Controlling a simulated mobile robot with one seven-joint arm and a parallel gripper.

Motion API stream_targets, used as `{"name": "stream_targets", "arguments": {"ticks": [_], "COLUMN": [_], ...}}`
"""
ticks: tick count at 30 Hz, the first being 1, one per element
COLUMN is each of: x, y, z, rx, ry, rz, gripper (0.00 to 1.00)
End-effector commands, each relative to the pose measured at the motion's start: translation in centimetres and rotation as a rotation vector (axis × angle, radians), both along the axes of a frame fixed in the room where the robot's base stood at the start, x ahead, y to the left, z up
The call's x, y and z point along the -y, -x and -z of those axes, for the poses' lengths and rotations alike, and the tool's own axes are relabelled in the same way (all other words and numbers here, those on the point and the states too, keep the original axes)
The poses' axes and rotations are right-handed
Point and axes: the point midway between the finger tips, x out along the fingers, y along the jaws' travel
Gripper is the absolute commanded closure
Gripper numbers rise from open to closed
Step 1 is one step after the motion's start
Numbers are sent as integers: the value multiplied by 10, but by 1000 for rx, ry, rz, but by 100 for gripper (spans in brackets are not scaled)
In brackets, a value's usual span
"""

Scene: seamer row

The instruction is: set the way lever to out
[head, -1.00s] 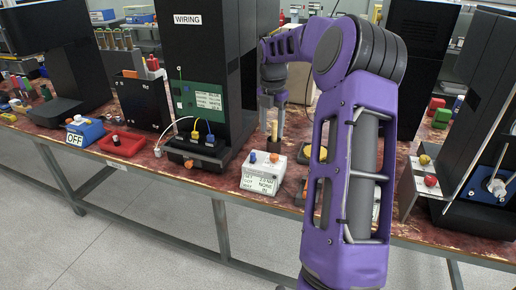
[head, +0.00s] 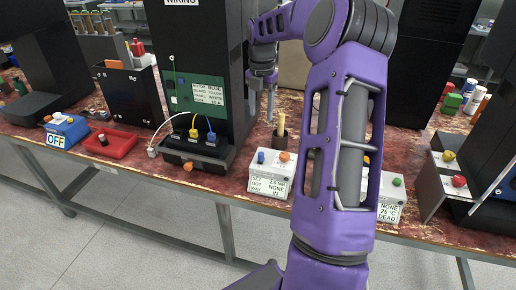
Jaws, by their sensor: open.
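A white box (head: 264,186) stands at the table's front edge, with a blue knob (head: 261,157) and an orange knob (head: 284,156) on top. Its front label reads SET 2.0 NM, GOT NONE, WAY IN. I cannot tell for sure which top part is the way lever. My gripper (head: 262,112) is open and empty, pointing down behind the box, above the table and apart from both knobs.
The black WIRING cabinet (head: 180,50) with a cable-plugged front unit (head: 195,150) stands left of the box. A second white box (head: 391,200), labelled NONE, 25 C, DEAD, is partly hidden by my arm. A red tray (head: 109,150) and blue OFF box (head: 66,130) are farther left.

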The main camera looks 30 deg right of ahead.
Motion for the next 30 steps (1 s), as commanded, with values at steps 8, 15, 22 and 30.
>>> {"name": "stream_targets", "arguments": {"ticks": [8, 15, 22, 30], "x": [-1, -1, 0, 0], "y": [1, 1, 1, 0], "z": [60, 112, 148, 162], "rx": [-4, -4, -3, -1], "ry": [-3, -2, -1, -1], "rz": [0, -2, 0, 0], "gripper": [43, 43, 43, 43]}}
